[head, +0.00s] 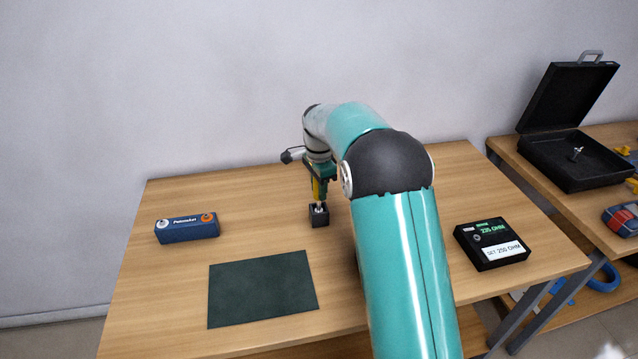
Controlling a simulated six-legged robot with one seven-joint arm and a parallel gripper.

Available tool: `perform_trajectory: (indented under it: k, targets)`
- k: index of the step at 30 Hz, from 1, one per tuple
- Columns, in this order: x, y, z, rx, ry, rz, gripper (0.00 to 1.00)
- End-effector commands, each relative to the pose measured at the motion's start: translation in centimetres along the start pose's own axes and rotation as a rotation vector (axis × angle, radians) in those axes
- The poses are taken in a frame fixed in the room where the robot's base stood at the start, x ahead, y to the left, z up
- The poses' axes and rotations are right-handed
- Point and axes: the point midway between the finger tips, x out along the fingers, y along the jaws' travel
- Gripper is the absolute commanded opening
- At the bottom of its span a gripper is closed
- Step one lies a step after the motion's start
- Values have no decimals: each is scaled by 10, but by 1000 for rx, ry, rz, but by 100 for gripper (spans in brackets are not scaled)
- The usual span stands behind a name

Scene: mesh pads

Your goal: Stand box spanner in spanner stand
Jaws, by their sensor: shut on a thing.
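My gripper (319,197) points down over the small black spanner stand (319,217), which stands on the wooden table near the middle. The gripper is shut on the box spanner (321,207), a small silver piece that shows just below the fingertips. The spanner's lower end is at the top of the stand. I cannot tell from this view whether it is inside the stand's hole or just above it. Most of the spanner is hidden by the fingers.
A dark green mat (262,289) lies at the front of the table (190,288). A blue box (187,228) with two terminals is at left. A black meter box (491,244) is at right. An open black case (575,165) stands on a second table. My arm covers the middle right.

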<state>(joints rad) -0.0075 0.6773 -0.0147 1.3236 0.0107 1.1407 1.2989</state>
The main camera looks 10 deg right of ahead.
Motion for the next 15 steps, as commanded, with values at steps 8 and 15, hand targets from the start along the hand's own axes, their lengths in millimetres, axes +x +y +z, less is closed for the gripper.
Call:
perform_trajectory:
  k: [8,15]
  targets:
    - [11,0,0,0,0,0,0]
    - [10,0,0,0,0,0,36]
